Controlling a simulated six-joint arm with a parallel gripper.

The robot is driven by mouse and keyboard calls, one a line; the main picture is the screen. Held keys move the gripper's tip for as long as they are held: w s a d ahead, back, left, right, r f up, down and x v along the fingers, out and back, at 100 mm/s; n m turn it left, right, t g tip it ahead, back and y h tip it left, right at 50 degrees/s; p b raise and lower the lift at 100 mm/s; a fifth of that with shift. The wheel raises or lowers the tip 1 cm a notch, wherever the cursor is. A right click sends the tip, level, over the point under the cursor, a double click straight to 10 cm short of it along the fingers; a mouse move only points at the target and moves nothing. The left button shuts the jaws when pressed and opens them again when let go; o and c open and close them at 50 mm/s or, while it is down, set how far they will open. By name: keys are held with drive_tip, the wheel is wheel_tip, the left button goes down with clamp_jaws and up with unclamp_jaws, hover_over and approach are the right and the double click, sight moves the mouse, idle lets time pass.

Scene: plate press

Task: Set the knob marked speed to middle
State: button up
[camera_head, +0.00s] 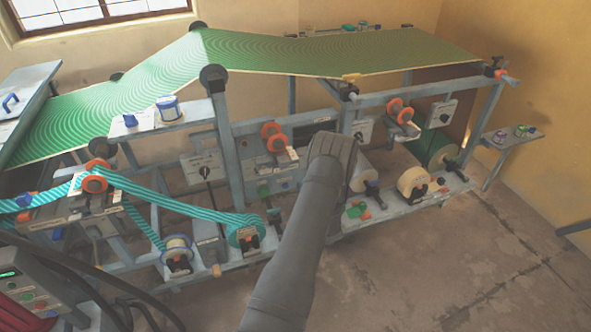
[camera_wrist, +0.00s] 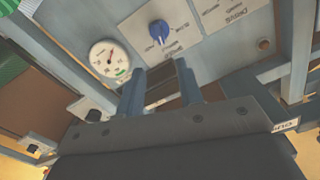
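In the wrist view a blue knob (camera_wrist: 159,30) sits on a grey panel (camera_wrist: 205,60), on a white plate with small lettering. I cannot read whether it says speed. The knob's narrow end points roughly down in the picture. My gripper (camera_wrist: 160,78) shows below the knob with its two blue-grey fingers apart and nothing held between them. The fingertips are short of the knob in the picture and do not seem to touch it. In the head view my arm reaches to the middle of the machine, and its end hides the fingers and this knob.
A round white gauge (camera_wrist: 109,62) is left of the knob, and a labelled plate (camera_wrist: 232,20) is right of it. A brown button (camera_wrist: 264,44) and frame bars flank the panel. In the head view a striped turquoise belt (camera_head: 170,200) runs left of my arm.

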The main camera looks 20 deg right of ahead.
sight(294, 166)
drive_tip(key=w, duration=1.2)
clamp_jaws()
